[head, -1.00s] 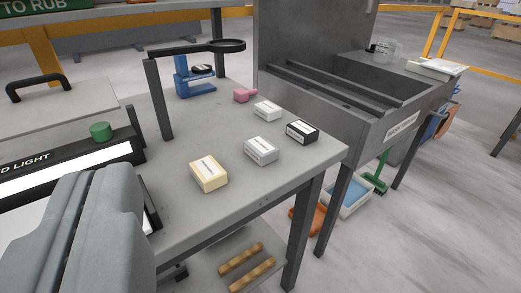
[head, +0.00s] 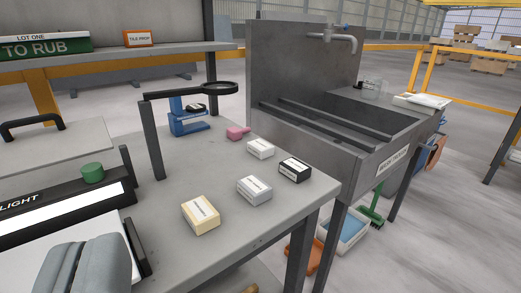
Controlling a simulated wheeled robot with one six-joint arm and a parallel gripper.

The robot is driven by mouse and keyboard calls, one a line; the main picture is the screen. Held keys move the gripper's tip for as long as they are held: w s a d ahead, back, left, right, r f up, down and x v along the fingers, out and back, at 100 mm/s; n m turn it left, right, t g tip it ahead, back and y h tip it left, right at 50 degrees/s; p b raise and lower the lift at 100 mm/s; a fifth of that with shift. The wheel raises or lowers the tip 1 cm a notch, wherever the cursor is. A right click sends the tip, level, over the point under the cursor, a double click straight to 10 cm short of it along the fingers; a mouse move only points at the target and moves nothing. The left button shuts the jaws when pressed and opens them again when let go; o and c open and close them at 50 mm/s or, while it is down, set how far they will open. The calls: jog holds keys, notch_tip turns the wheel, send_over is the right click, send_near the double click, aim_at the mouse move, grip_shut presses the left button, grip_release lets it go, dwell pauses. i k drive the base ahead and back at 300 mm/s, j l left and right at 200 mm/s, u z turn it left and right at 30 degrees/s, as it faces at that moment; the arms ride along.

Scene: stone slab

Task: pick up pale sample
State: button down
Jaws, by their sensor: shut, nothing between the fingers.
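Several labelled sample blocks lie apart on the grey stone slab table (head: 235,245). They are a cream block (head: 200,215) nearest me, a light grey block (head: 254,190), a whitish block (head: 260,148) and a black block (head: 294,170). The labels are too small to read, so I cannot tell for certain which one is called pale. My gripper (head: 88,255) shows as a grey shape at the bottom left, shut and empty. It is left of the cream block and apart from it. The lower part of it is cut off by the frame.
A magnifier on a post (head: 215,88) and a blue stand (head: 188,120) are at the table's back. A pink piece (head: 238,133) lies beside them. A grey sink (head: 305,60) adjoins at right. A light panel with a green knob (head: 92,172) is at left.

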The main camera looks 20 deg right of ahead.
aim_at(260, 149)
jog(key=i+l, duration=0.25)
jog(key=l, duration=0.15)
jog(key=i+l, duration=0.55)
jog(key=l, duration=0.25)
jog(key=l+z, duration=0.05)
